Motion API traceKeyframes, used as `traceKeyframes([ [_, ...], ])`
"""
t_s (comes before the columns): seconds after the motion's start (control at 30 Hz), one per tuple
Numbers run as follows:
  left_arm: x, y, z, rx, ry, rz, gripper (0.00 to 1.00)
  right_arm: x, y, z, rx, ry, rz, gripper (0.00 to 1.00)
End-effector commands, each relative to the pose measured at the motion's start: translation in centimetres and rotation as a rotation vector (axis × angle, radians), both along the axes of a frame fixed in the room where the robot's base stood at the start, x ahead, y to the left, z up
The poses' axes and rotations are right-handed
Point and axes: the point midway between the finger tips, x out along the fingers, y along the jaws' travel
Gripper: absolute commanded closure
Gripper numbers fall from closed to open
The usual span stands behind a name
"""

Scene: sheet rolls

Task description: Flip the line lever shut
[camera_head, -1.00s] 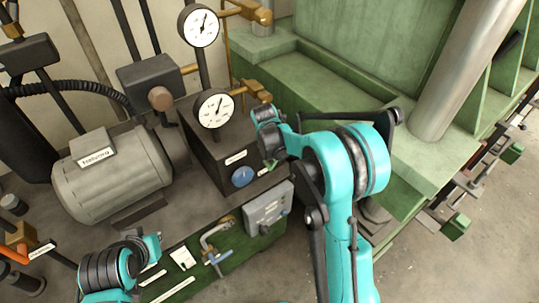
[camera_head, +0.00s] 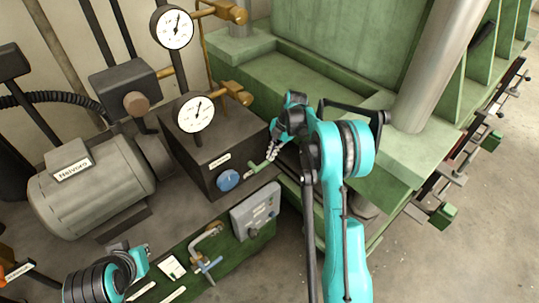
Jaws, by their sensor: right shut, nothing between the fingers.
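A small green lever (camera_head: 261,166) sticks out from the front right of the dark block (camera_head: 205,172), beside a blue knob (camera_head: 228,180). I take it as the line lever; the nearby labels are too small to read. My right gripper (camera_head: 273,153) is shut and empty, with its fingertips close to the lever's outer end. I cannot tell whether they touch it. My left arm (camera_head: 105,277) shows at the lower left, but its gripper cannot be made out.
Two gauges (camera_head: 196,114) stand over the block. A grey motor (camera_head: 95,185) is at left, and an orange-handled valve (camera_head: 14,272) at the left edge. A grey switch box (camera_head: 256,210) stands in front. A green press frame (camera_head: 350,105) rises behind my right arm.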

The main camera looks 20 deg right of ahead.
Motion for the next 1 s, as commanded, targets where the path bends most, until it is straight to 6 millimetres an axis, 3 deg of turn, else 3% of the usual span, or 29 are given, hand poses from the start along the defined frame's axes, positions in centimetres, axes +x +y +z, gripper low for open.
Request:
traceKeyframes([
  [0.4,0.0,0.0,-0.6,0.000,0.000,0.000,1.00,0.2,-0.7,-1.2,-0.003,0.000,0.000,1.00],
  [1.0,0.0,0.0,-0.6,0.000,0.000,0.000,1.00,0.2,-0.7,-1.3,-0.005,0.001,0.000,1.00],
])
